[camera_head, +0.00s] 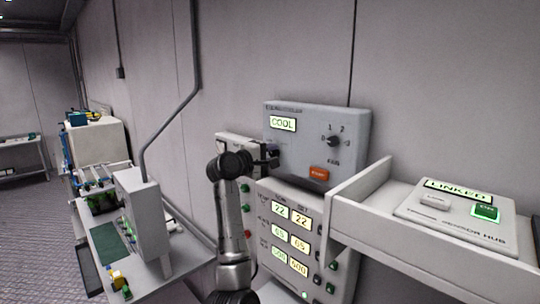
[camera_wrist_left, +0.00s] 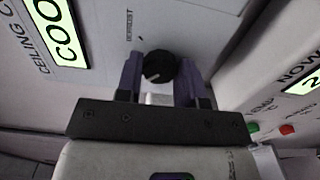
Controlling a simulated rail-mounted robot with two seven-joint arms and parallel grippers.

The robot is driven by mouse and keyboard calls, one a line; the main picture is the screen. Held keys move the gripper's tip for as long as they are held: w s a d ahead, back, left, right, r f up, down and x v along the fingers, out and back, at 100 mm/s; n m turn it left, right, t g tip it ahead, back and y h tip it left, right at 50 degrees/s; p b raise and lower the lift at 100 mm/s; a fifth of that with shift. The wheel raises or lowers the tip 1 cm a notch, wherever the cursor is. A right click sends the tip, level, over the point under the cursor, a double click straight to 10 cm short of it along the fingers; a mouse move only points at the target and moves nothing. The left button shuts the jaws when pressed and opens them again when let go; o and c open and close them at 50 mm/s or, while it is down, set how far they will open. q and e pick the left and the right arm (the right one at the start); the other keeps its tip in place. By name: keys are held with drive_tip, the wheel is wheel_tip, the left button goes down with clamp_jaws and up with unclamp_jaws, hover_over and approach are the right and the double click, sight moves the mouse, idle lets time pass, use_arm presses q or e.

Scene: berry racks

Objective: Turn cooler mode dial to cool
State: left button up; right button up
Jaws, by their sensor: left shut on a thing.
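The ceiling cooler panel (camera_head: 300,150) is a grey wall box. Its lit display (camera_head: 283,124) reads COOL. It also shows, turned on its side, in the left wrist view (camera_wrist_left: 62,35). The mode dial (camera_wrist_left: 158,67) is a round black knob with a pale pointer mark. My left gripper (camera_head: 270,154) is at the panel's left side, below the display. In the left wrist view its two fingers (camera_wrist_left: 160,82) stand on either side of the dial, shut on it. In the head view the gripper hides the dial. My right gripper is not in view.
A fan dial (camera_head: 333,141) and an orange button (camera_head: 319,174) are on the same panel. A panel with lit number displays (camera_head: 290,236) is below. A shelf (camera_head: 430,240) with a hub reading LINKED (camera_head: 457,191) juts out at right. A workbench (camera_head: 165,262) stands left.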

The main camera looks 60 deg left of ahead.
use_arm(q)
drive_tip(key=o, duration=0.9)
drive_tip(key=b+v, duration=0.3)
drive_tip(key=v, duration=1)
drive_tip(key=shift+s+d, duration=0.15)
drive_tip(key=shift+s, duration=0.25)
